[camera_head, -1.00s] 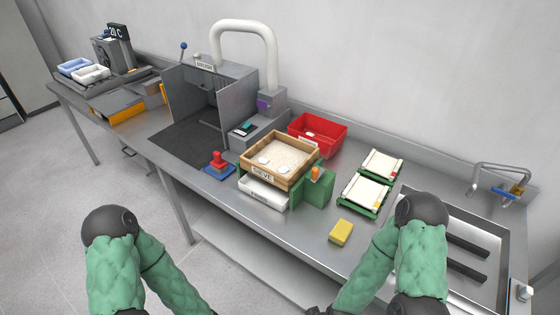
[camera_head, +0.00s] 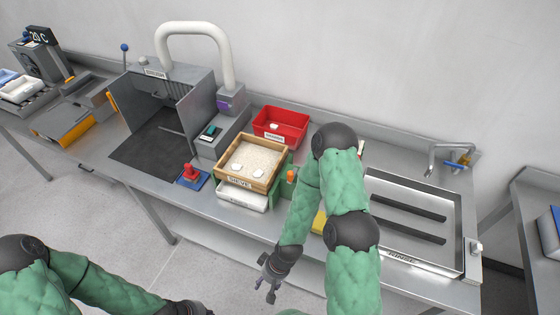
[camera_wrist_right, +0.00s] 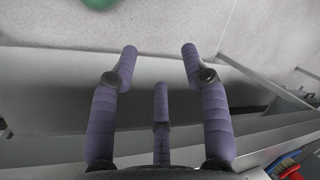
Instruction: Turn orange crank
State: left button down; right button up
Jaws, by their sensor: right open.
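The orange crank (camera_head: 292,176) is a small upright orange handle on the green housing at the right side of the wooden sieve box (camera_head: 247,183). My right gripper (camera_head: 266,288) is open and empty, in front of the table's front edge and lower in the picture than the crank, well apart from it. My right forearm hides part of the table right of the crank. In the right wrist view the spread fingers (camera_wrist_right: 160,52) hold nothing. My left gripper (camera_head: 190,308) is at the bottom edge, mostly cut off.
A white drawer (camera_head: 242,198) sits under the sieve. A red bin (camera_head: 280,126) stands behind, a red-knobbed blue base (camera_head: 192,177) to the left. A yellow sponge (camera_head: 319,221) is partly hidden by my arm. The sink (camera_head: 455,225) lies to the right.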

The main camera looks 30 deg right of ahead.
jog(key=w+d+r+n+p, duration=0.3)
jog(key=w+r+n+p, duration=0.25)
jog(key=r, duration=0.25)
notch_tip(320, 180, up, 23)
jog(key=n+h, duration=0.4)
jog(key=n, duration=2.3)
send_over(290, 172)
jog(key=shift+s+r+m, duration=0.1)
jog(key=shift+r+m, duration=0.1)
jog(key=shift+m, duration=0.05)
pick_arm(q)
notch_tip(290, 172, up, 7)
pick_arm(e)
notch_tip(290, 172, down, 11)
jog(key=shift+r, duration=0.15)
pick_arm(q)
jog(key=shift+r, duration=0.1)
pick_arm(e)
jog(key=shift+c, duration=0.3)
grip_shut()
